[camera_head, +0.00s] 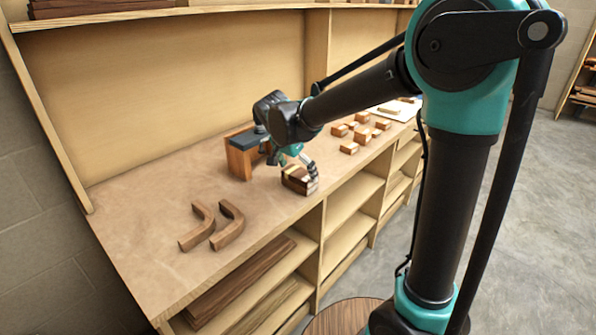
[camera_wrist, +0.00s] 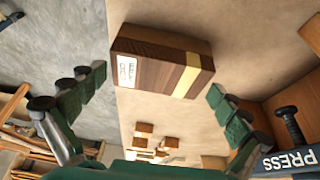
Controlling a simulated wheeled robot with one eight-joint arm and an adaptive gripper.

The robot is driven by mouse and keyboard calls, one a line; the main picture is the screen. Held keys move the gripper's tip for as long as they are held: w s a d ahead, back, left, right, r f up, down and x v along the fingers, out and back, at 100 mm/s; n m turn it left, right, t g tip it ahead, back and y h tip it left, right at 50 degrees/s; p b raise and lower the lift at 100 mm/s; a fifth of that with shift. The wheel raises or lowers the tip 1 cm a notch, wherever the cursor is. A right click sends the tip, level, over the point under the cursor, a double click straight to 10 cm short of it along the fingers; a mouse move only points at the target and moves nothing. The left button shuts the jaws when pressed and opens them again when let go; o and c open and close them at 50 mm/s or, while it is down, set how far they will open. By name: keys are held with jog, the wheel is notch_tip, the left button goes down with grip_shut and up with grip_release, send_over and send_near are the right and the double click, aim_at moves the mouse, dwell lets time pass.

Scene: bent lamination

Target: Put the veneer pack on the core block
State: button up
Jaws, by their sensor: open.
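A striped brown wooden block with a pale band and a white label, which looks like the veneer pack (camera_head: 296,181), lies on the bench near its front edge. In the wrist view the block (camera_wrist: 160,62) lies ahead, between the lines of my two fingers. My gripper (camera_head: 297,164) is open above the block, and in the wrist view its fingertips (camera_wrist: 158,88) are spread wide with nothing held. The label's lettering is too small to read. I cannot tell which piece is the core block.
A wooden press (camera_head: 241,158) stands just left of the block; its PRESS label (camera_wrist: 290,163) shows in the wrist view. Two curved wooden pieces (camera_head: 228,227) lie at the left, and several small blocks (camera_head: 362,137) lie at the right.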

jog(key=v, duration=1.2)
jog(key=s+d+f+n+y, duration=0.1)
jog(key=s+d+f+n, duration=0.1)
jog(key=d+f, duration=0.45)
jog(key=s+d+f+n, duration=0.1)
jog(key=d+f, duration=0.3)
jog(key=d, duration=0.5)
jog(key=s+d+f+n+y, duration=0.1)
jog(key=s+d+f+n, duration=0.3)
jog(key=s+d+f, duration=0.7)
jog(key=shift+s+f+n+t+y, duration=0.3)
jog(key=shift+s+f+t+y, duration=0.1)
jog(key=shift+s+f, duration=0.4)
jog(key=shift+r, duration=0.15)
